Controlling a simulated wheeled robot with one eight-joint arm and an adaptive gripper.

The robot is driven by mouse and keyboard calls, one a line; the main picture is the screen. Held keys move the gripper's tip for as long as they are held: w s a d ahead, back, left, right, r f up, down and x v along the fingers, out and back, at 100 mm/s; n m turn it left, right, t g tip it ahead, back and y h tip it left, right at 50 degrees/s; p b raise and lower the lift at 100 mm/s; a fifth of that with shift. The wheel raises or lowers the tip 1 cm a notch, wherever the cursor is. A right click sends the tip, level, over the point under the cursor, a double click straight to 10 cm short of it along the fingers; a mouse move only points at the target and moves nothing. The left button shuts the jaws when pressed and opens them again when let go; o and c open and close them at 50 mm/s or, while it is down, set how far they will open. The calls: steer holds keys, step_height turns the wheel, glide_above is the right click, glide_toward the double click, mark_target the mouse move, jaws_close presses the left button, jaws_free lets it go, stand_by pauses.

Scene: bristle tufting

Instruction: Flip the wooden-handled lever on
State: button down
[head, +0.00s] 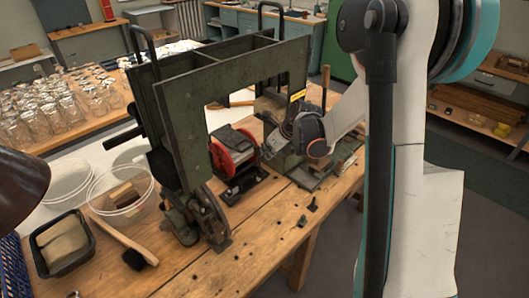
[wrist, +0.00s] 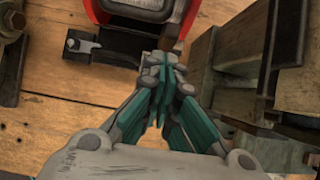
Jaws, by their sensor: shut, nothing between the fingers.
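An upright wooden handle (head: 325,82), likely that of the lever, stands at the right end of the green machine in the head view. Its lower part is hidden behind my arm. In the wrist view a narrow brown piece (wrist: 186,22) lies just beyond the fingertips; I cannot tell if it is the same handle. My gripper (wrist: 162,62) is shut and empty, pointing down over the bench. In the head view its fingers are hard to tell apart from the machinery beside the red-sided motor (head: 224,150).
A large green steel frame (head: 185,130) stands on the wooden bench (head: 262,228). Metal blocks (wrist: 290,85) lie close on the right in the wrist view. A black tray (head: 88,262), clear tubs (head: 118,208) and a brush (head: 133,260) occupy the bench's left. The front bench is mostly clear.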

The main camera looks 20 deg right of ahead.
step_height(320, 180, up, 10)
steer(key=s+d+p, duration=0.1)
steer(key=s+p, duration=0.1)
steer(key=p, duration=0.1)
steer(key=shift+s+r, duration=0.15)
steer(key=shift+s, duration=0.2)
